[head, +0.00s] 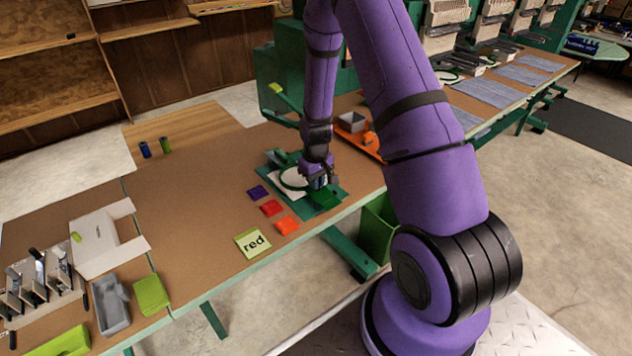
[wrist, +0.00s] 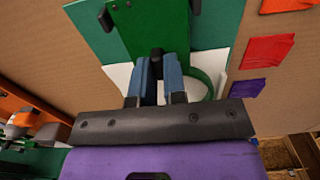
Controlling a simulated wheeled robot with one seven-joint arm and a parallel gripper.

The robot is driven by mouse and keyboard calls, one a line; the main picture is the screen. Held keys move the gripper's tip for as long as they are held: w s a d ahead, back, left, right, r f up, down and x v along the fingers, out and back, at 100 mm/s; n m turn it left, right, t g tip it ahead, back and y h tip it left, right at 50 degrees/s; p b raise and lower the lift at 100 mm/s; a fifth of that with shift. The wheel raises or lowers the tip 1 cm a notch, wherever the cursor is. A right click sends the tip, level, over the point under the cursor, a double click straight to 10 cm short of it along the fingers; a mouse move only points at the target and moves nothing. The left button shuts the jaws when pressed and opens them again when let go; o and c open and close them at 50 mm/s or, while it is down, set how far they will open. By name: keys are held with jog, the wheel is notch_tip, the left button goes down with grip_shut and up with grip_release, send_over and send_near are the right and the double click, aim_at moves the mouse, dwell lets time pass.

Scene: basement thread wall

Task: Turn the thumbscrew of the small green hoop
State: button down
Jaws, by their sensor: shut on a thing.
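The small green hoop (head: 281,183) lies on a green board with white cloth inside it; part of its ring shows in the wrist view (wrist: 220,84). My gripper (head: 319,184) is at the right side of the hoop, pointing down. In the wrist view my gripper (wrist: 159,66) has its two blue fingers closed around a small dark piece, which looks like the hoop's thumbscrew (wrist: 157,52). The fingers hide most of the thumbscrew, so its turn angle cannot be seen.
A white open box (head: 101,241) is far left. The table's middle left is clear.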

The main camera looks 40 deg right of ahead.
dwell(0.3)
jog(key=c, duration=1.2)
grip_release()
jog(key=shift+o, duration=0.2)
notch_tip(320, 180, up, 11)
jog(key=shift+f, duration=0.1)
